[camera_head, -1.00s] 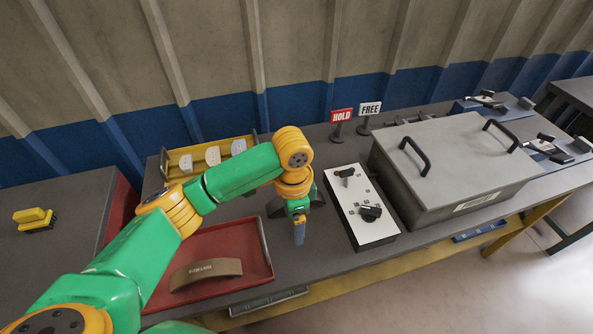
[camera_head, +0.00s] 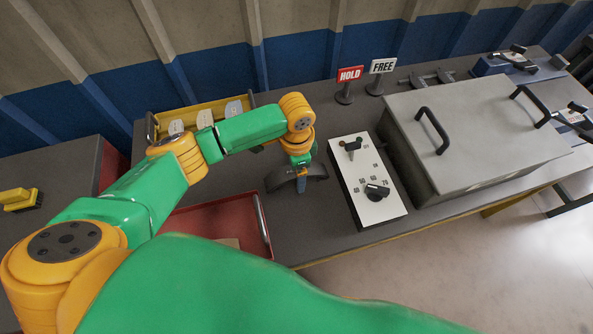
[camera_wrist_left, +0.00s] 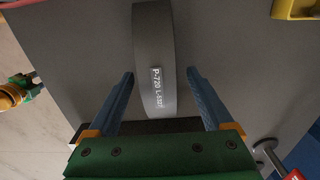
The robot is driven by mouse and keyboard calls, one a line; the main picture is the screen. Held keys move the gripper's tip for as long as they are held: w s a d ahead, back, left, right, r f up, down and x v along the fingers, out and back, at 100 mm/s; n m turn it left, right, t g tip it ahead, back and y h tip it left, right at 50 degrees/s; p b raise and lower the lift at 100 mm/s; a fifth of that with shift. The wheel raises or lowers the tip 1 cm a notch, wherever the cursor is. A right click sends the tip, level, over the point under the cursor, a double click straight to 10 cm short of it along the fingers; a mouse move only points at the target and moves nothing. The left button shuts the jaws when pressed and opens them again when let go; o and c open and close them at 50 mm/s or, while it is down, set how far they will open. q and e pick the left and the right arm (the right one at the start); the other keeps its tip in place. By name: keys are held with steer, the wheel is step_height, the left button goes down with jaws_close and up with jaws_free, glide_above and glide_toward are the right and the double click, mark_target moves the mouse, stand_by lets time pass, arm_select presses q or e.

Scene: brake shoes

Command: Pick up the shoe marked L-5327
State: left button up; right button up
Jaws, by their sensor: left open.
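A dark grey curved brake shoe (camera_wrist_left: 153,50) lies on the grey bench in the left wrist view. Its white marking reads P-720 L-5327, the last digits small. In the head view this shoe (camera_head: 277,181) arches beneath my left gripper (camera_head: 301,186). My left gripper also shows in the wrist view (camera_wrist_left: 160,74), its two blue fingers spread on either side of the shoe with gaps on both sides. Nothing is gripped.
A red tray (camera_head: 262,222) is left of the shoe, mostly hidden by my arm. A yellow bin (camera_head: 188,113) with pale shoes stands behind. A white panel (camera_head: 350,178) with knobs, HOLD (camera_head: 349,74) and FREE (camera_head: 382,66) signs, and a grey lidded box (camera_head: 470,120) are right.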

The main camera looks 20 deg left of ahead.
arm_select(q)
steer(key=shift+s+r, duration=0.1)
steer(key=shift+s, duration=0.05)
steer(key=c, duration=0.9)
jaws_close()
steer(key=shift+r, duration=0.1)
